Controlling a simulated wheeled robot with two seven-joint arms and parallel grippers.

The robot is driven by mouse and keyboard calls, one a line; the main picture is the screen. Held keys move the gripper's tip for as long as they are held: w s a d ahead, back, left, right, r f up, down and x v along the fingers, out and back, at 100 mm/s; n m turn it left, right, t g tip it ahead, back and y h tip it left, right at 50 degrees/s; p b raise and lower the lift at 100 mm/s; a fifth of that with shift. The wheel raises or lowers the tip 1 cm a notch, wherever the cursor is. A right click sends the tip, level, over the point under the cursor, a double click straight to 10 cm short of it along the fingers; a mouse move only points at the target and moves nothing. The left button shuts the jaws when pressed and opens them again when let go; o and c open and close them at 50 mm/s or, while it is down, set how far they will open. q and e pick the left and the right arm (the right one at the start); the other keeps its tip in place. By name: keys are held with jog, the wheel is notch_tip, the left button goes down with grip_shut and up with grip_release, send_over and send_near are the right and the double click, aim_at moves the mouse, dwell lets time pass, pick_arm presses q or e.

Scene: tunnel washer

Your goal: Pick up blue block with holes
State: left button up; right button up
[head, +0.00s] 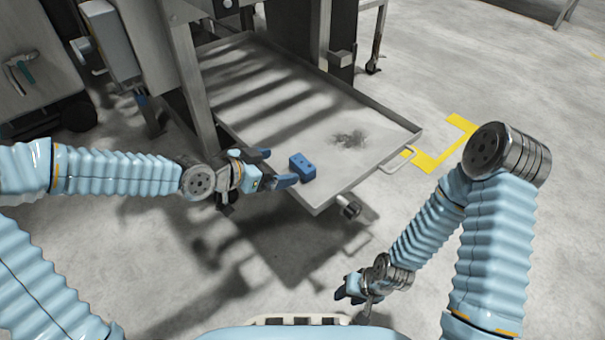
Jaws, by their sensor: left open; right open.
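The blue block with holes (302,168) rests on the grey metal tray (375,130), near its front left edge. My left gripper (277,167) is open, with its blue fingers pointing right toward the block. One finger reaches close to the block's lower left side; I cannot tell whether it touches. My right gripper (350,290) hangs low at the bottom, right of centre, over the floor and well away from the block. Its fingers are small and partly hidden by its wrist.
The tray has a low raised rim and a handle (398,160) on its right side. Upright machine posts (193,80) stand behind and left of the tray. A caster (349,210) shows under its front corner. Yellow tape (440,160) marks the floor. The right floor is mostly clear.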

aim_at(301, 164)
pick_arm(q)
jog(key=b+x, duration=0.1)
jog(key=x, duration=0.4)
jog(key=shift+a+b, duration=0.1)
jog(key=shift+b, duration=0.25)
jog(key=b+x, duration=0.2)
jog(key=x, duration=0.2)
jog(key=shift+w+f, duration=0.15)
jog(key=shift+f, duration=0.1)
jog(key=shift+w+d+f, duration=0.15)
jog(key=shift+w+d, duration=0.1)
jog(key=shift+d, duration=0.1)
jog(key=shift+c, duration=0.2)
jog(key=c, duration=0.9)
